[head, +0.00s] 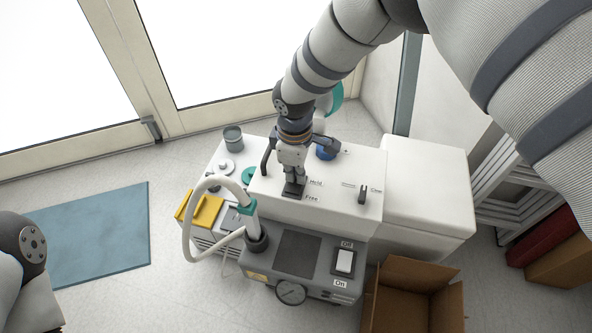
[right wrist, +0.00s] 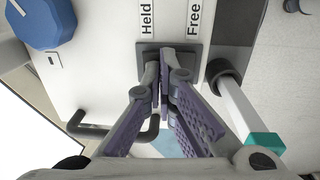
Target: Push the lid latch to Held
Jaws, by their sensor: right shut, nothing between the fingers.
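The lid latch's dark plate (head: 292,194) is on the top of the white compressor housing, next to the labels Held and Free. My right gripper (head: 297,181) points down at this plate with its fingers together. In the right wrist view, the fingertips (right wrist: 158,62) are shut over the latch plate (right wrist: 196,56), with nothing seen between them. The Held label (right wrist: 146,18) and Free label (right wrist: 194,18) lie just beyond the plate. The latch's moving part is hidden by the fingers, so its position and any contact cannot be told. My left gripper is out of view.
A white hose (head: 188,225) arches left of the latch. An open carton (head: 408,300) stands front right.

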